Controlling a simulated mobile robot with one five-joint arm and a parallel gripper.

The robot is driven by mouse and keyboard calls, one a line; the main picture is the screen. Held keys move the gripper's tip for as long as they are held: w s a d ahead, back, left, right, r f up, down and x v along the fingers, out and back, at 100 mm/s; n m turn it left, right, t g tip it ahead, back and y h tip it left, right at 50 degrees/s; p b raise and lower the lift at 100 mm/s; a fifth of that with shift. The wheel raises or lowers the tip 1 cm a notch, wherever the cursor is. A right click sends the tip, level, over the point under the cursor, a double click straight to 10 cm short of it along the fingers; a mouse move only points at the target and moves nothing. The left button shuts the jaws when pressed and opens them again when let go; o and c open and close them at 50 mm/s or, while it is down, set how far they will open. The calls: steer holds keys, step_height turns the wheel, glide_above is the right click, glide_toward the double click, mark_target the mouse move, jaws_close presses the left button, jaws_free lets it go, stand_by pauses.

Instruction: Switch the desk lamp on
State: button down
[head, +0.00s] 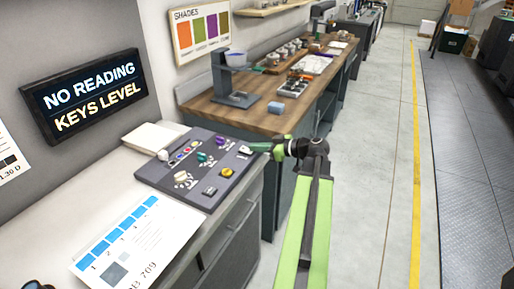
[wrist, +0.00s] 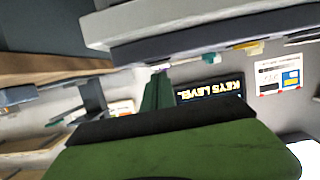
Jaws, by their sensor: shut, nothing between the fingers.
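No desk lamp can be made out for certain in either view. A dark grey control console (head: 205,165) lies on the white counter, with coloured buttons, small levers, a yellow knob (head: 226,172) and a dark rocker-like part (head: 210,190). My gripper (head: 254,148) is shut and empty at the console's far right corner, close to a small white part (head: 244,150). Whether it touches that part I cannot tell. In the wrist view, which is upside down, my green gripper fingers (wrist: 157,92) are together, with the console's edge above them.
A sign (head: 88,93) reading "NO READING KEYS LEVEL" hangs on the wall. A printed sheet (head: 138,240) lies on the counter (head: 60,215).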

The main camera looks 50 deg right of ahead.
steer(key=shift+w+a+r+p, duration=0.1)
steer(key=shift+r+p, duration=0.2)
steer(key=shift+r, duration=0.2)
steer(key=shift+r+p, duration=0.45)
step_height(320, 180, up, 4)
steer(key=p, duration=0.3)
steer(key=shift+f+p, duration=0.2)
steer(key=shift+p, duration=0.1)
steer(key=s+d, duration=0.3)
steer(key=s, duration=0.7)
steer(key=shift+r+p, duration=0.35)
